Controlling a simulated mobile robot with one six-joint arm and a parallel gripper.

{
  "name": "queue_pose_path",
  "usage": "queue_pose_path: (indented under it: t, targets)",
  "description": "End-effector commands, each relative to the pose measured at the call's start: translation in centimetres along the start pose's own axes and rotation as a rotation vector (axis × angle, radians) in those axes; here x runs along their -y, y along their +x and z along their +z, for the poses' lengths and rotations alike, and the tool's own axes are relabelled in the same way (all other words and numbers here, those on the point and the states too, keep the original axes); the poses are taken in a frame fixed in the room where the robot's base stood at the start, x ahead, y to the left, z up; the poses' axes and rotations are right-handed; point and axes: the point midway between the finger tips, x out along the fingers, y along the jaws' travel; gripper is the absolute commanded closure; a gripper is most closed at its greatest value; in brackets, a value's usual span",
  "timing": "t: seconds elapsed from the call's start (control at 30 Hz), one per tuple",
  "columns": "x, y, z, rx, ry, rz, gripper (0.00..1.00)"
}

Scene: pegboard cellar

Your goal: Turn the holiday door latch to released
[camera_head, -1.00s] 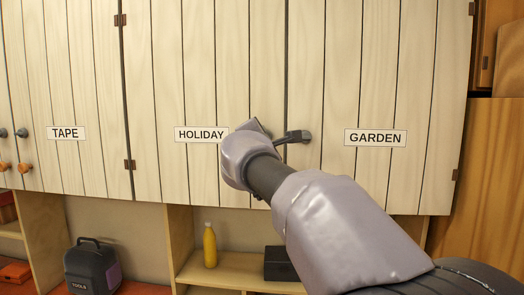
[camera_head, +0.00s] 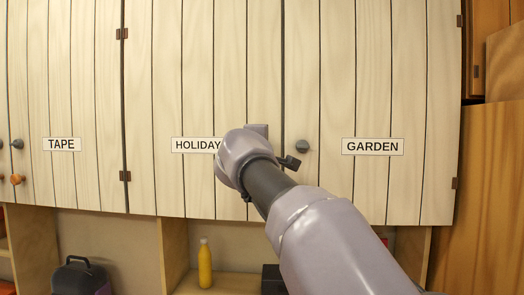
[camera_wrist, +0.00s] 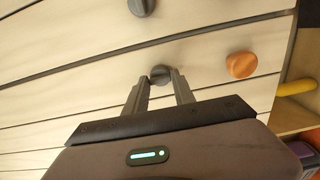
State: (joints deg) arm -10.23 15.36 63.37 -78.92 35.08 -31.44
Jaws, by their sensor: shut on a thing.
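The HOLIDAY door (camera_head: 200,185) is shut, with pale planks and a white label. In the wrist view its grey latch knob (camera_wrist: 160,74) sits between the two fingertips of my gripper (camera_wrist: 160,86), which is shut on it. An orange knob (camera_wrist: 241,64) is on the same door, to the right in the wrist view, apart from the fingers. In the head view my wrist covers the latch, the fingertips and the end of the label. I cannot tell how far the latch is turned.
The GARDEN door's grey knob (camera_head: 302,146) is close to the right of my wrist and shows at the top of the wrist view (camera_wrist: 141,7). The TAPE door (camera_head: 62,180) is at left. Below are a yellow bottle (camera_head: 205,265) and a dark toolbox (camera_head: 82,278).

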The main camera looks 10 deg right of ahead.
Motion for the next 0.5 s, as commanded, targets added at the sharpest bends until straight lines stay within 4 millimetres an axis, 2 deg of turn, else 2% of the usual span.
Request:
queue_pose_path:
  t: [0.43,0.47,0.5]
  targets:
    - [-0.18,-0.04,-0.01,-0.001,0.009,0.003,1.00]
    - [-0.18,-0.04,-0.01,-0.001,0.009,0.003,0.63]
    - [-0.18,-0.04,0.00,-0.001,0.008,0.003,0.55]
